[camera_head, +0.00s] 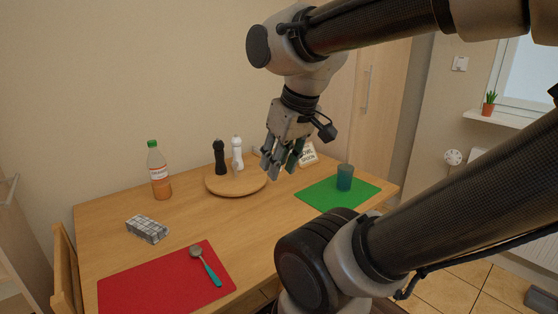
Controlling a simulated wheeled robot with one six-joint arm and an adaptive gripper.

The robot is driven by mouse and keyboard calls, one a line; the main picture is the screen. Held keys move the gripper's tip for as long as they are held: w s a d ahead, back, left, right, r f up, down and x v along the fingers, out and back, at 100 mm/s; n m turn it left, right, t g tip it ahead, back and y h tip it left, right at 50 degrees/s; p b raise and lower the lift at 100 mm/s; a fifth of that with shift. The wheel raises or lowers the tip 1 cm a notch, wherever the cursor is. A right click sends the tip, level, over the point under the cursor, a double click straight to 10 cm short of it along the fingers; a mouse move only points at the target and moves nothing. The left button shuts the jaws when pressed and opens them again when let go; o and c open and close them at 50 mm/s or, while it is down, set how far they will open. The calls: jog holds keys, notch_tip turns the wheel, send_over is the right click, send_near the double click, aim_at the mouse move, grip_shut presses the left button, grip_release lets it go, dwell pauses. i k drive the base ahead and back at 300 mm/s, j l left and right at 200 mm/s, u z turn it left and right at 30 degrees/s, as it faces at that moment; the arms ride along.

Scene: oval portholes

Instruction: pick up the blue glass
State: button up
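The blue glass (345,177) stands upright on the right part of a green placemat (316,194), near the right end of the wooden table. My gripper (271,174) points down in the air, to the left of the glass and apart from it. Its fingers appear spread, with nothing seen between them. The glass is fully in view and nothing covers it.
A round wooden board (249,187) holds a black mill (219,158) and a white mill (237,153). A small sign (308,155) stands behind the green mat.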

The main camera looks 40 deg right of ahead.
aim_at(344, 172)
jog(key=k+j+z, duration=0.15)
jog(key=z, duration=1.35)
jog(key=i+l+u, duration=0.3)
jog(key=i+l, duration=0.35)
jog(key=l, duration=0.15)
